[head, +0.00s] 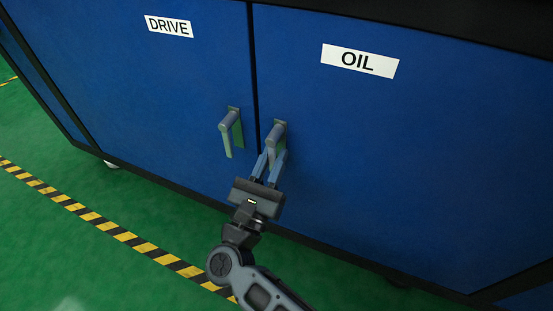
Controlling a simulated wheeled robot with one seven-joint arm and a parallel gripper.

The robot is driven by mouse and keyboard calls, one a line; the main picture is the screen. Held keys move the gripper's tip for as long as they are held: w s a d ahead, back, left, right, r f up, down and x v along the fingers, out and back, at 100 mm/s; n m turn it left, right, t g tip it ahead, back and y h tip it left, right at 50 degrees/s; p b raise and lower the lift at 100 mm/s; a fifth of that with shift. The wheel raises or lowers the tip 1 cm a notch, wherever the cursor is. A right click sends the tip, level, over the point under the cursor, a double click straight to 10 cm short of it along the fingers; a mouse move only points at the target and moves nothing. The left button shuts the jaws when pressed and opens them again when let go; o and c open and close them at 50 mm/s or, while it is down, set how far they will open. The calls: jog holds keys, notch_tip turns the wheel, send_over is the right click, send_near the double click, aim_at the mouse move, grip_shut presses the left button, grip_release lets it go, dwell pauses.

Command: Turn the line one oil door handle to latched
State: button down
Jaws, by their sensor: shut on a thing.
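The oil door (400,160) is a blue panel on the right with a white OIL label (360,61). Its grey-green handle (277,132) sits near the door's left edge, with its lever pointing down and slightly left. My gripper (273,160) comes up from below, and its two blue-grey fingers are shut on the lever of the oil door handle. The fingers hide part of the lever. I cannot tell from the picture whether the handle is latched.
The blue drive door (130,80) with its DRIVE label (169,26) is on the left. Its handle (231,132) hangs down close beside my gripper, apart from it. The green floor (100,262) has a yellow and black stripe (110,229) and is clear at the lower left.

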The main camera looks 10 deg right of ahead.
jog(key=shift+a+m, duration=0.1)
jog(key=shift+m, duration=0.2)
jog(key=c, duration=1.1)
grip_release()
jog(key=shift+p+v, duration=0.35)
jog(key=shift+v, duration=3.6)
jog(key=shift+w, duration=0.15)
